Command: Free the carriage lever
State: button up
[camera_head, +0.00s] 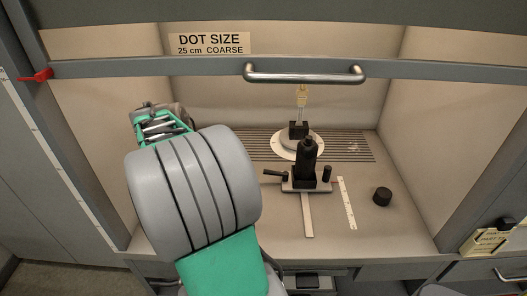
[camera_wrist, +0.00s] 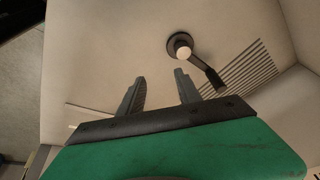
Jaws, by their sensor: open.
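The carriage (camera_head: 306,181) is a small base with a black upright body, seated on a pale rail (camera_head: 307,215) on the cabinet floor. A black lever (camera_head: 274,173) sticks out to its left, and a short black knob (camera_head: 327,174) stands at its right. My gripper (camera_head: 160,127) is up and left of the carriage in the head view, apart from it and partly hidden by my arm. In the wrist view my gripper (camera_wrist: 160,90) is open, with nothing between its fingers. I cannot identify the carriage lever in the wrist view.
Behind the carriage stand a round white dial (camera_head: 285,149) and a slotted vent (camera_head: 346,147). A ruler (camera_head: 347,203) and a black cylinder (camera_head: 382,196) lie right. The sash handle (camera_head: 304,75) crosses above. The wrist view shows a dark disc (camera_wrist: 173,44) with an arm.

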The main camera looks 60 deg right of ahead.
aim_at(270, 172)
jog(key=s+d+f+m+g+p, duration=0.1)
jog(key=s+d+m+g, duration=0.1)
jog(key=s+d+m, duration=0.4)
jog(key=s+d+m+g+p, duration=0.1)
jog(key=s+d+m, duration=0.3)
jog(key=d, duration=0.5)
jog(key=shift+m, duration=0.3)
jog(key=x, duration=0.4)
jog(key=p+x, duration=0.1)
jog(key=x, duration=0.3)
jog(key=shift+a, duration=0.25)
jog(key=shift+c, duration=0.4)
grip_shut()
jog(key=shift+s, duration=0.1)
